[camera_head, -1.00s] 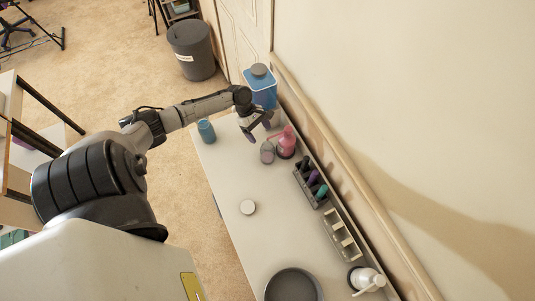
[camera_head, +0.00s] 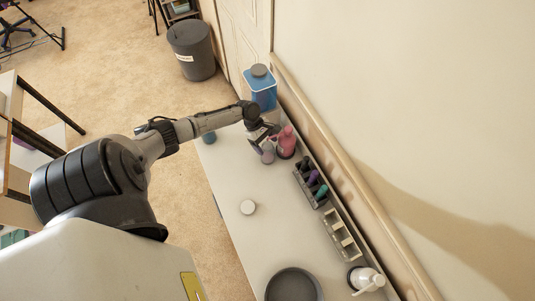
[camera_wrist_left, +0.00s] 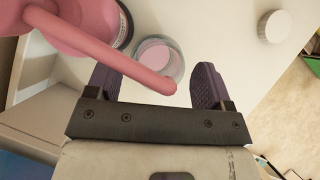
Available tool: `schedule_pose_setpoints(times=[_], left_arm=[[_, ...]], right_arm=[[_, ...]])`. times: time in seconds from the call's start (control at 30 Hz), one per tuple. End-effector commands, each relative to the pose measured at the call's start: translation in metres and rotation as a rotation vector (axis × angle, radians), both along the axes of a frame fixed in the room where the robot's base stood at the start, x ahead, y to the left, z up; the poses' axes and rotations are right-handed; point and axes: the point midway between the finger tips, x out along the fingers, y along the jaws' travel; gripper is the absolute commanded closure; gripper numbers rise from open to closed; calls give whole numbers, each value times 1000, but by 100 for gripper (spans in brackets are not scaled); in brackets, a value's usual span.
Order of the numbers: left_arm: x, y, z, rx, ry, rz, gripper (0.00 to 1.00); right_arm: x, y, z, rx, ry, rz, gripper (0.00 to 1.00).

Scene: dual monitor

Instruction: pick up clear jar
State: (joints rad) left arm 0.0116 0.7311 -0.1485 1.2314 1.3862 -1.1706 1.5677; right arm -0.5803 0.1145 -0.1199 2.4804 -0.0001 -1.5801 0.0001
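The clear jar (camera_head: 267,156) is a small round see-through jar with pinkish contents, standing on the white counter. In the left wrist view the jar (camera_wrist_left: 153,52) lies ahead of the fingertips, roughly between them. My left gripper (camera_head: 262,141) is open and empty, close to the jar; in the wrist view its two dark purple fingers (camera_wrist_left: 153,82) are spread apart. The nozzle of a pink pump bottle (camera_head: 287,141) crosses in front of the jar there and hides part of it. My right gripper is not in view.
The pink bottle (camera_wrist_left: 92,25) stands right beside the jar. A blue container (camera_head: 262,92) stands behind. A dark organizer (camera_head: 305,190) lies along the wall. A white round lid (camera_head: 248,207) and a grey bowl (camera_head: 293,286) are nearer; the counter between them is clear.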

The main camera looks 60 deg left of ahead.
Motion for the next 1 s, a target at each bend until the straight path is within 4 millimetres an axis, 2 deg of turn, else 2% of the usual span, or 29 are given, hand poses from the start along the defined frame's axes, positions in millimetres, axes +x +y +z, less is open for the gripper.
schedule_pose_setpoints(times=[0.07, 0.77, 1.0], left_arm=[[0, 0, 0, 0, 0, 0, 34], [0, 0, 1, -1, 0, 0, 100], [0, 0, 1, -1, 0, 0, 100]], right_arm=[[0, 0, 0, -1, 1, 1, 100], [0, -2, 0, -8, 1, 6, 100], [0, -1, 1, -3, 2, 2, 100]])
